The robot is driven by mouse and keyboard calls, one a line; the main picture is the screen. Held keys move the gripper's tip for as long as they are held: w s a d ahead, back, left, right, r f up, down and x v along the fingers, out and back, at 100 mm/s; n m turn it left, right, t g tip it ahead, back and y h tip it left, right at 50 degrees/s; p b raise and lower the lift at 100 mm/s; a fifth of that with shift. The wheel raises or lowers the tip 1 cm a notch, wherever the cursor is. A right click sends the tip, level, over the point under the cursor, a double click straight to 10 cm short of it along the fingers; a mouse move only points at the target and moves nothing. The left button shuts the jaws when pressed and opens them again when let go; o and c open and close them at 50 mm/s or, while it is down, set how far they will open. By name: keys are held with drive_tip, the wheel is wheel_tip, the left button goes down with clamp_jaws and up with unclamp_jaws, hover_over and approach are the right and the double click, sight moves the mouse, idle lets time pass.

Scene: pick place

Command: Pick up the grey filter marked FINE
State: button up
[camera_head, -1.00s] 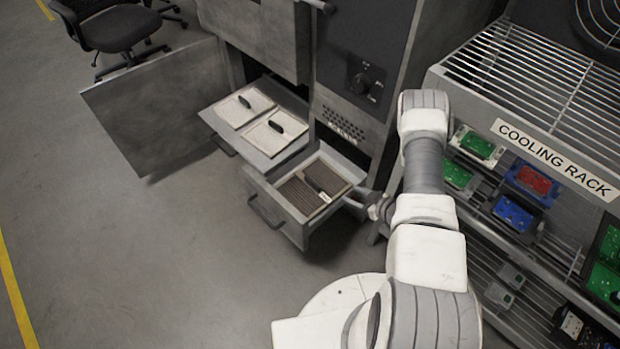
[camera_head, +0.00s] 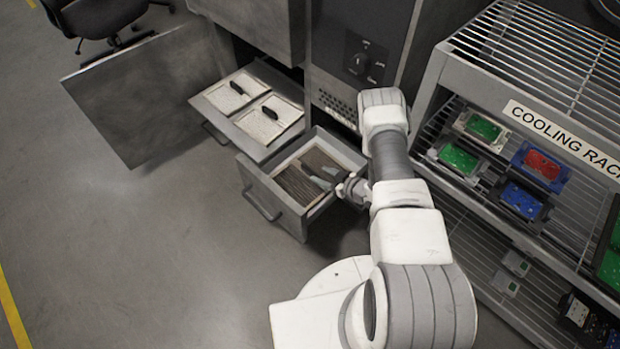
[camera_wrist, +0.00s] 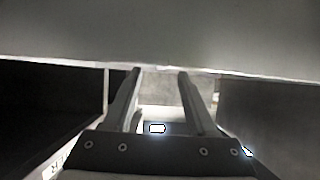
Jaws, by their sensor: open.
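A grey-brown ribbed filter (camera_head: 295,183) with a dark handle lies in the open front drawer (camera_head: 290,218). No word on it is readable. Two pale filters with black handles, one on the left (camera_head: 225,98) and one on the right (camera_head: 257,127), lie in the open drawer (camera_head: 222,125) behind it. My gripper (camera_head: 328,180) is over the right side of the front drawer, close to the ribbed filter's handle; contact cannot be told. In the wrist view, my gripper (camera_wrist: 159,73) has its fingers apart, with a small white patch between them that I cannot identify.
The cooling rack (camera_head: 560,135) with red, blue and green modules stands close on the right. An open cabinet door (camera_head: 145,95) stands left of the drawers. A chair (camera_head: 100,15) is at the back left. The floor in front is clear.

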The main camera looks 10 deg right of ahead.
sight(313, 171)
drive_tip(key=b+x, duration=0.2)
drive_tip(key=x, duration=0.4)
drive_tip(key=shift+a+f, duration=0.1)
drive_tip(key=shift+a, duration=0.15)
clamp_jaws()
